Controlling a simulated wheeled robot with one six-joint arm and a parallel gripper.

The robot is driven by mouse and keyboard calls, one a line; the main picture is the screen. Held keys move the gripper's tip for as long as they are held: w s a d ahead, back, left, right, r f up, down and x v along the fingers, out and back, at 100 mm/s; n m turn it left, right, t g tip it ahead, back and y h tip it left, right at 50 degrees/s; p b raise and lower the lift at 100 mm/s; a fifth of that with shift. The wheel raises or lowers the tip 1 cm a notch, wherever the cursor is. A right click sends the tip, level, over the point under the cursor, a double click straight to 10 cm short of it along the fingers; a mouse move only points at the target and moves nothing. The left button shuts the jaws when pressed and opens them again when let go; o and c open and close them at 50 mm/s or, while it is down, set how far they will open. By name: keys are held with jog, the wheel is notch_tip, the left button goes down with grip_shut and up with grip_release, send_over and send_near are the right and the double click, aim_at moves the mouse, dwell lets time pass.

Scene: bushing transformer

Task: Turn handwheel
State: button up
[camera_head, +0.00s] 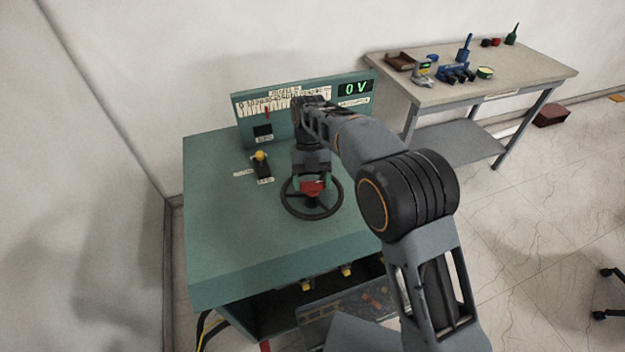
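The black handwheel (312,213) lies flat on top of the green control cabinet (222,238), with spokes meeting at a hub. My gripper (312,190) is above the handwheel, pointing down at its middle. A red part and green parts show at the gripper's end, over the hub. The gripper covers the far part of the wheel, so I cannot tell whether its fingers touch the hub or whether they are open or shut. The cabinet's back panel carries a scale with a red pointer (267,112) and a display (355,88) that reads 0 V.
A yellow-knobbed lever (261,157) stands left of the handwheel on the cabinet top. A workbench (540,75) with tools stands at the back right. Cables (207,325) hang at the cabinet's lower left. The floor at the right is mostly clear.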

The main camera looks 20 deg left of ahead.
jog(key=o, duration=0.4)
jog(key=p+v, duration=0.4)
jog(key=v, duration=0.9)
jog(key=shift+w+r+p, duration=0.15)
jog(key=shift+r+p, duration=0.15)
jog(key=shift+r, duration=0.1)
